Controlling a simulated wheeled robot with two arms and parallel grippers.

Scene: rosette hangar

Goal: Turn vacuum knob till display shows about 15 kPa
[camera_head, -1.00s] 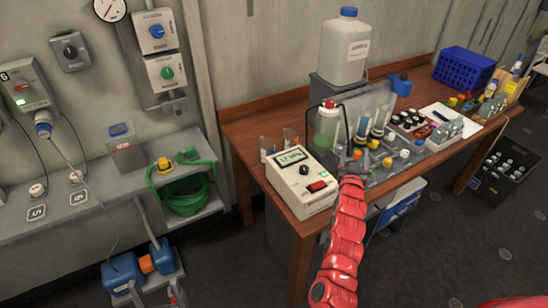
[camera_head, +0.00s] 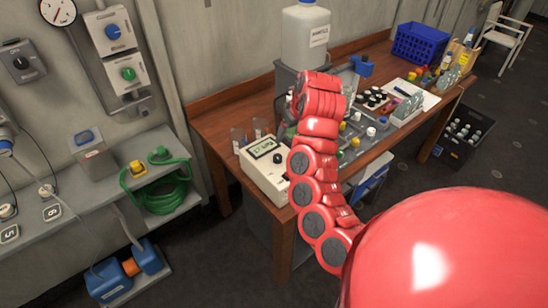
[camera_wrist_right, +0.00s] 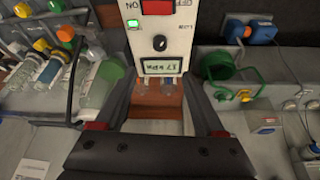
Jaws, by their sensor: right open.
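The white vacuum unit (camera_head: 262,172) stands at the near left corner of the wooden bench. Its display (camera_head: 263,148) is lit; it appears upside down in the right wrist view (camera_wrist_right: 161,67), seems to read about 17 kPa, but is small and blurred. The black knob (camera_wrist_right: 159,43) sits beside the display and also shows in the head view (camera_head: 277,158). My right gripper (camera_wrist_right: 157,88) is open, its dark fingers either side of the unit's panel as seen in the wrist view, apart from the knob. In the head view my red arm hides it. My left gripper is out of view.
A green lamp (camera_wrist_right: 132,50) and red switch (camera_wrist_right: 158,6) are on the unit. Bottles (camera_wrist_right: 50,75) stand close beside it. A white jug (camera_head: 306,35) stands behind, a blue crate (camera_head: 420,43) farther right. A green hose (camera_head: 165,190) lies on the grey shelf.

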